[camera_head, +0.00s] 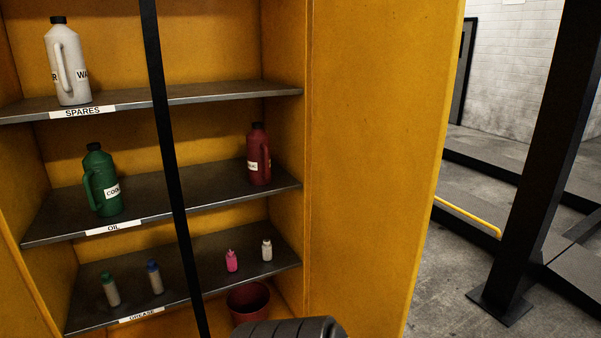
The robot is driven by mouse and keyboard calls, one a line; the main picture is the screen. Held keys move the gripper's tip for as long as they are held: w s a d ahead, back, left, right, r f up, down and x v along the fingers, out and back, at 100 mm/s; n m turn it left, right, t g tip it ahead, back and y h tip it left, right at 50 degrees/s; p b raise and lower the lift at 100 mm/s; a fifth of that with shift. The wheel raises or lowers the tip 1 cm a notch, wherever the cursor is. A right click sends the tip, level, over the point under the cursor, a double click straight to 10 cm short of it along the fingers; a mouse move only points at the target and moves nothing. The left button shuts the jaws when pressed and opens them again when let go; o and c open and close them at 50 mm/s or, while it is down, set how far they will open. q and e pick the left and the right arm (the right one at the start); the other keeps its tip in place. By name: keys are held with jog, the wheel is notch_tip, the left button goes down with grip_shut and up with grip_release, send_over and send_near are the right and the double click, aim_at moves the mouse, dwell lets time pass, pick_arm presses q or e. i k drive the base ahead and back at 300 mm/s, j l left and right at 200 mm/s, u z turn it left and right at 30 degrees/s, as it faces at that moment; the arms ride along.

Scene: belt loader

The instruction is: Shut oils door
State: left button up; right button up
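The yellow oils cabinet stands open in front of me. Its right door (380,150) is swung open and fills the middle right of the view. A yellow panel at the lower left edge (18,300) looks like part of the left door, but most of it is out of frame. Inside, shelves labelled SPARES (82,112), OIL (113,228) and GREASE (140,315) hold bottles. Neither of my grippers shows in this view.
A white jug (70,65), green jug (102,183) and dark red jug (258,158) stand on the shelves. A dark red bucket (248,302) sits below. A black ribbed object (290,328) is at the bottom edge. A dark post (535,160) stands right of the door.

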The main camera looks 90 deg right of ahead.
aim_at(384, 70)
jog(key=k+l+z, duration=0.65)
jog(key=l+z, duration=0.2)
jog(key=k+l+z, duration=0.1)
jog(key=l+z, duration=0.2)
jog(key=k+l+z, duration=0.1)
jog(key=l+z, duration=0.15)
jog(key=l, duration=0.25)
jog(key=k+l, duration=0.1)
jog(key=l, duration=0.4)
jog(key=k+l, duration=0.1)
jog(key=l, duration=0.4)
jog(key=k+l, duration=0.1)
jog(key=l, duration=0.4)
jog(key=z, duration=0.05)
